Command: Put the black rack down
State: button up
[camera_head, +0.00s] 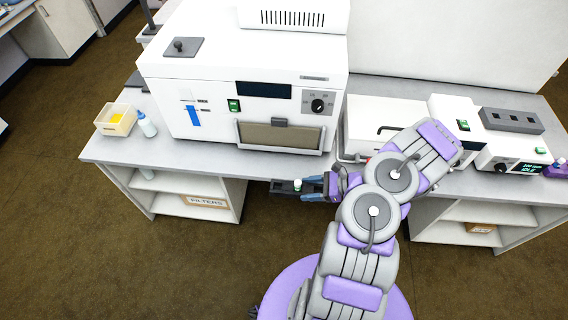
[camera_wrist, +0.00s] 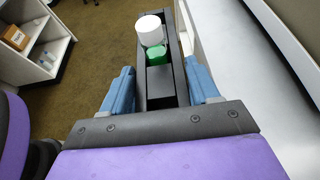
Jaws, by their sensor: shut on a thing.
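My gripper (camera_head: 313,187) is in front of the bench's front edge and is shut on the black rack (camera_head: 287,187). In the wrist view the blue fingers of my gripper (camera_wrist: 161,88) lie on both sides of the black rack (camera_wrist: 161,97). The rack holds a vial with a white cap (camera_wrist: 149,30) and a green part (camera_wrist: 156,55) below the cap. The rack hangs over the gap between the shelf units, beside the bench edge. Whether it touches the edge cannot be told.
The grey bench top (camera_head: 215,160) has a clear strip in front of the large white instrument (camera_head: 180,70). A yellow-filled tray (camera_head: 115,119) and a bottle (camera_head: 147,125) stand at its left end. A grey block (camera_head: 511,121) sits on the equipment at right.

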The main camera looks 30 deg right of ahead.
jog(key=b, duration=0.3)
send_over(292, 168)
jog(key=shift+w+f, duration=0.15)
jog(key=shift+f, duration=0.6)
notch_tip(292, 168, down, 4)
jog(key=shift+r, duration=0.2)
jog(key=o, duration=1.1)
jog(key=shift+o, duration=0.2)
jog(key=shift+d, duration=0.1)
